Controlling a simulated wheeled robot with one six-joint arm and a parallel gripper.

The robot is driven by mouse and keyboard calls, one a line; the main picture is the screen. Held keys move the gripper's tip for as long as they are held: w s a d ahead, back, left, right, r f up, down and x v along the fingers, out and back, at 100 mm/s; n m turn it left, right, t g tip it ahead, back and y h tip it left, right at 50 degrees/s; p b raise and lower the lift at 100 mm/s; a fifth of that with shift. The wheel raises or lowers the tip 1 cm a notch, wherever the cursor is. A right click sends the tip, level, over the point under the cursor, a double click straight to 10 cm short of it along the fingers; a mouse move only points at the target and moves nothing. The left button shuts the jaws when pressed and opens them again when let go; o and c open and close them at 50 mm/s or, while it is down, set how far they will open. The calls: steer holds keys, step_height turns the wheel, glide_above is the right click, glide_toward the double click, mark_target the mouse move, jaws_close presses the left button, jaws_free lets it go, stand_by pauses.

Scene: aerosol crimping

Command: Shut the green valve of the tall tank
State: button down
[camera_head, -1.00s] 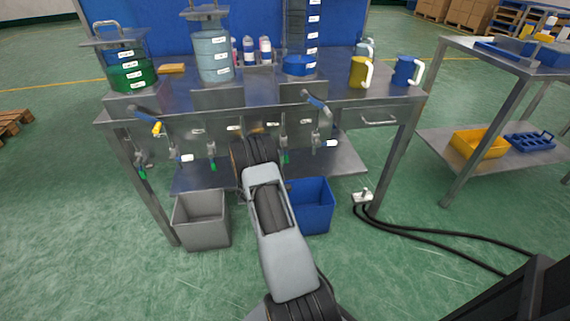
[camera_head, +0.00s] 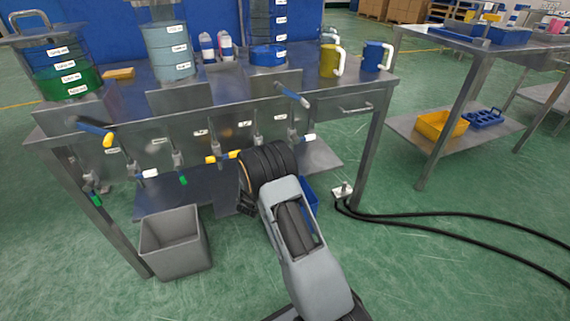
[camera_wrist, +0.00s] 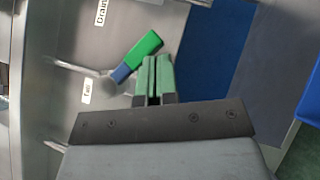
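In the wrist view a valve lever with a green grip and blue neck (camera_wrist: 139,52) sits beside a label reading "Tall"; it slants away from its metal pipe fitting (camera_wrist: 106,83). My gripper (camera_wrist: 155,62) has two green fingers, close together with only a thin dark gap and nothing between them. Its tips are just beside the green grip, apparently apart from it. In the head view my wrist (camera_head: 266,170) hides the gripper and this valve.
Other levers line the bench front: green (camera_head: 183,180), yellow (camera_head: 220,158) and white-tipped (camera_head: 150,173). A grey bin (camera_head: 174,242) and a partly hidden blue bin (camera_head: 310,195) stand below. Cables (camera_head: 430,224) lie at right.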

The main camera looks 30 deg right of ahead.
steer(key=shift+s+d+r+b, duration=0.2)
steer(key=shift+d+r+b, duration=0.5)
steer(key=shift+d+r, duration=0.4)
steer(key=shift+d, duration=0.15)
